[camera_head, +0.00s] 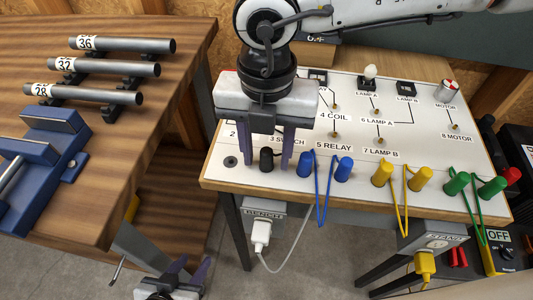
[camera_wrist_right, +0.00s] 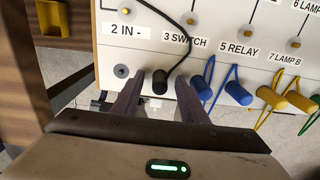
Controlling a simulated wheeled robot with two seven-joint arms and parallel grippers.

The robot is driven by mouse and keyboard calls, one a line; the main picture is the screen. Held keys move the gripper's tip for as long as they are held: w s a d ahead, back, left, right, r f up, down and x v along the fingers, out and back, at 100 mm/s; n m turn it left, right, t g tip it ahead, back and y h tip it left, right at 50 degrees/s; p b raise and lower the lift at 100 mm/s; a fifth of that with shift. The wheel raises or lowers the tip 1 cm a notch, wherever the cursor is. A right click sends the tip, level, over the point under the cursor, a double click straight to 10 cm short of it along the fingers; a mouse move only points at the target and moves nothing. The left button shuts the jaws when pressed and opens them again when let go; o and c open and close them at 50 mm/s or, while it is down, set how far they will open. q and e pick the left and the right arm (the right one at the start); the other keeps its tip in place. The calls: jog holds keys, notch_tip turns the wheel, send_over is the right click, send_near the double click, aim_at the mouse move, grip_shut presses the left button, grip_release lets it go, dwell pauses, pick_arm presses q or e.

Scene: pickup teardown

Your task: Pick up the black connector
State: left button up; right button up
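The black connector (camera_head: 266,159) stands at the front-left edge of the white labelled board (camera_head: 410,160), by the "3 SWITCH" label. In the right wrist view the black connector (camera_wrist_right: 160,83) shows between the fingertips, with a black lead running up from it. My right gripper (camera_head: 270,158) reaches down from above with its fingers open, one on each side of the connector; gaps show beside it in the wrist view (camera_wrist_right: 159,98). My left gripper (camera_head: 188,269) is low at the bottom of the head view, empty, away from the board, with its fingers apart.
Blue connectors (camera_head: 305,166), yellow connectors (camera_head: 382,173) and green connectors (camera_head: 457,183) with looped leads stand along the board's front edge. A wooden bench (camera_head: 120,190) with numbered tubes (camera_head: 122,44) and a blue vise (camera_head: 42,155) is at left. A white plug (camera_head: 261,232) hangs below the board.

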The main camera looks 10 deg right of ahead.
aim_at(266, 150)
grip_shut()
notch_tip(266, 150, up, 9)
jog(key=shift+f, duration=0.1)
jog(key=shift+r+b, duration=0.45)
jog(key=shift+r, duration=0.2)
